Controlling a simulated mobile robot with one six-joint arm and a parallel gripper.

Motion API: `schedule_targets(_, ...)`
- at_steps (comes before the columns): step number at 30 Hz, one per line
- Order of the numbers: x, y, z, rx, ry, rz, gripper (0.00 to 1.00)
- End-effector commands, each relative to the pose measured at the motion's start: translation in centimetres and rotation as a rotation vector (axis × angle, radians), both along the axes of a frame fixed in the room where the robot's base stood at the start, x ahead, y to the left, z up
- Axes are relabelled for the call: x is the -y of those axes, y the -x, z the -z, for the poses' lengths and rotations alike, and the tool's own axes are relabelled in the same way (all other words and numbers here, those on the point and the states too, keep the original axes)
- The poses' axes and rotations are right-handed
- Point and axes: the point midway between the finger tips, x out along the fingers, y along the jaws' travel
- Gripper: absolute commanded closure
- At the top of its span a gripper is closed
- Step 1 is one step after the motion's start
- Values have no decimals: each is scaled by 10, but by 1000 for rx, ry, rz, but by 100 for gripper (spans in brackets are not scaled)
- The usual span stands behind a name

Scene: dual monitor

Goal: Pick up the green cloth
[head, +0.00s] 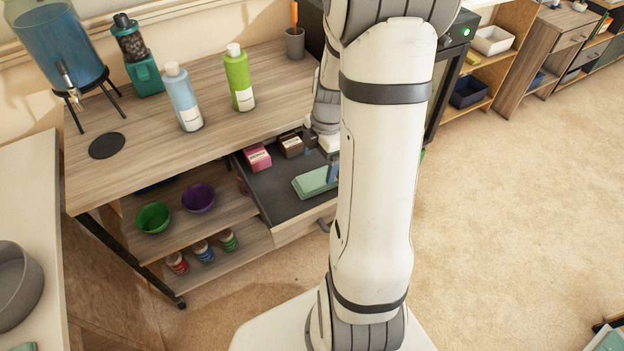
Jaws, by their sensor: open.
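The green cloth (313,183) lies folded flat on the dark bottom of an open drawer (274,200) in the head view. My gripper (332,172) is at the cloth's right end, with its dark fingers close above or beside the cloth. I cannot tell whether they touch it. The gripper is open. My own white arm hides part of the gripper and the drawer's right side.
A pink box (257,158) and a dark brown box (290,145) stand in the drawer behind the cloth. The wooden tabletop (200,140) overhangs the drawer's back. Bottles, a blender (140,70) and a dispenser (55,40) stand on it.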

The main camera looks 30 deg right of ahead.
Motion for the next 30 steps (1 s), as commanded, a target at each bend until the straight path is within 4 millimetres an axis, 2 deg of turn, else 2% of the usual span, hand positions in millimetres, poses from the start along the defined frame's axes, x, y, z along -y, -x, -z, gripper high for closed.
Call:
schedule_targets(16,-6,-8,68,-2,-1,-5,12)
schedule_targets(25,-7,-8,73,0,1,-4,12)
schedule_targets(30,-7,-8,73,0,1,-5,25)
